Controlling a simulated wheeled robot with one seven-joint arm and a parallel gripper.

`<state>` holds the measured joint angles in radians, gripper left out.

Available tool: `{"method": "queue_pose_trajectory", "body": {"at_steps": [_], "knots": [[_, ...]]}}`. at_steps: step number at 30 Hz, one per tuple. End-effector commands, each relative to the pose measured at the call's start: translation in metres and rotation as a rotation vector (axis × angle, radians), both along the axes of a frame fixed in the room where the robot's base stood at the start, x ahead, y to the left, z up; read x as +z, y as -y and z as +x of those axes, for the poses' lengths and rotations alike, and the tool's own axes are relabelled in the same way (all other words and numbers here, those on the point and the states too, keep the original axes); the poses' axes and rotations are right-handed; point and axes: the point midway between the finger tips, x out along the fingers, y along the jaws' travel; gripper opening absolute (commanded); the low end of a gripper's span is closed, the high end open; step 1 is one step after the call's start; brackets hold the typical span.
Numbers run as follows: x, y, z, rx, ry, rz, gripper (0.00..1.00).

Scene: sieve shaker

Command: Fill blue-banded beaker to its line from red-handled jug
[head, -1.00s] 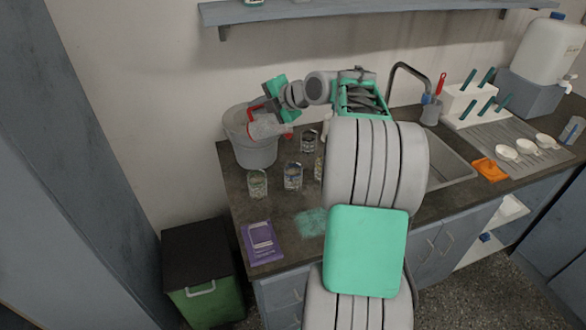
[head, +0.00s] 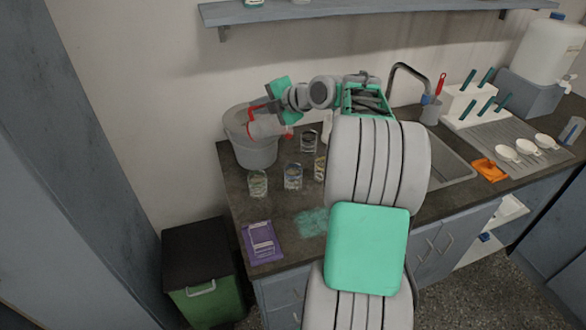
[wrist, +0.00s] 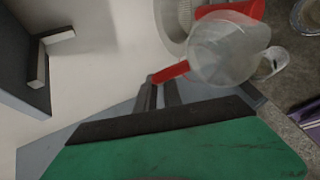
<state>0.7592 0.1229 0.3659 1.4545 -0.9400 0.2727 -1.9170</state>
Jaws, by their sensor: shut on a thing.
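The red-handled jug (head: 266,127) is clear, with a red handle, and appears tilted in the air in front of the grey bucket. My gripper (head: 268,104) is shut on its handle. In the wrist view the gripper (wrist: 160,92) holds the red handle (wrist: 170,72), with the clear jug body (wrist: 225,50) beyond it. The blue-banded beaker (head: 293,177) stands upright on the dark counter, below and right of the jug, apart from it. Its liquid level is too small to tell. No stream from the jug can be made out.
Other beakers stand close by: one at left (head: 257,184), one behind (head: 309,141), one at right (head: 320,168), partly hidden by my arm. The grey bucket (head: 256,154) is behind the jug. A purple packet (head: 262,243) lies at the front; the sink (head: 452,168) is at right.

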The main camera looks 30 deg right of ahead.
Motion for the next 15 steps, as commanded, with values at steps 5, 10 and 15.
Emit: {"method": "queue_pose_trajectory", "body": {"at_steps": [5,10,15], "knots": [[0.0014,0.001,-0.0007,0.0,0.007,0.005,0.0],[0.0022,0.0018,-0.0011,-0.001,0.013,0.011,0.0],[0.0031,0.0022,-0.0017,-0.001,0.02,0.018,0.0]]}}
